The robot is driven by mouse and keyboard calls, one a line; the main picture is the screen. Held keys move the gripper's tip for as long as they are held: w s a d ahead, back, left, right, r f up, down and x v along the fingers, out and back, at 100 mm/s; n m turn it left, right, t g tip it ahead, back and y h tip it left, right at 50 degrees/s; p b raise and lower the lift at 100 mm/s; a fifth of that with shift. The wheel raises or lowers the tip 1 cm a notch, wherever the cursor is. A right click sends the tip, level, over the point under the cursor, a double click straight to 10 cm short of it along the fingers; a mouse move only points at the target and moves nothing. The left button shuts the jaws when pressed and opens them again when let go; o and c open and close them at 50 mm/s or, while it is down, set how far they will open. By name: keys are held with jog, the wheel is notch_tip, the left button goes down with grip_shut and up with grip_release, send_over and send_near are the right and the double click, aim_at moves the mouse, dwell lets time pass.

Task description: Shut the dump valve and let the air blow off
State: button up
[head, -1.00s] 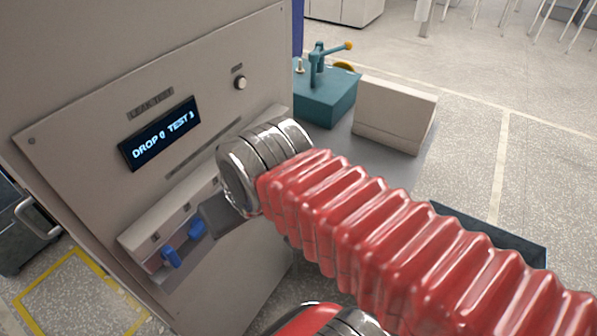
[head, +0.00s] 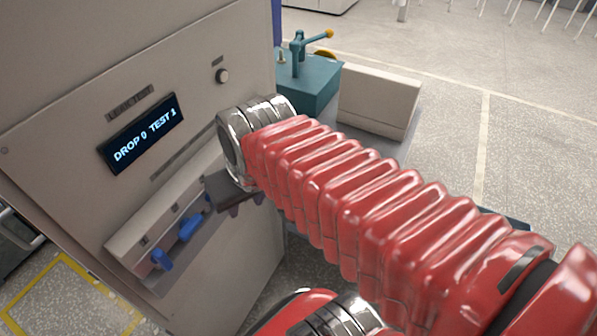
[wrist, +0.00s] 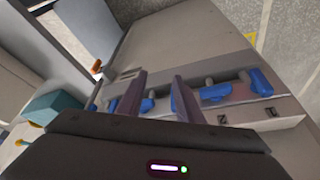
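Blue valve levers stick out of a grey ledge (head: 130,238) on the leak test panel. In the head view I see one lever (head: 161,259) at the near end and another (head: 192,226) beside it. My gripper (head: 235,203) is at the ledge's far end and hides what is behind it. In the wrist view my gripper (wrist: 159,82) is open, its two dark fingers apart, with a blue lever (wrist: 148,105) showing between them. More blue levers (wrist: 215,93) lie to the right. Which one is the dump valve cannot be told.
A knob (head: 222,76) sits on the panel above the ledge. A teal fixture (head: 308,88) with an orange-tipped handle and a beige box (head: 378,100) stand beyond my arm. Open floor (head: 450,75) lies to the right.

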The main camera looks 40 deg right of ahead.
jog(key=s+d+f+m+t+y, duration=0.15)
jog(key=d+f+m+y, duration=0.35)
jog(key=d+f+m, duration=0.6)
jog(key=s+d+f+m+t+y, duration=0.15)
jog(key=d+f+m+y, duration=0.45)
jog(key=d+f+m, duration=0.6)
jog(key=w+d+m+t+h, duration=0.4)
jog(key=d+m+t, duration=0.3)
jog(key=d+t, duration=0.2)
jog(key=shift+w+f+t+h, duration=0.2)
jog(key=shift+f+t+h, duration=0.1)
jog(key=shift+f, duration=0.15)
jog(key=shift+w, duration=0.1)
jog(key=x, duration=1.3)
jog(key=shift+w+a, duration=0.15)
jog(key=shift+w, duration=0.1)
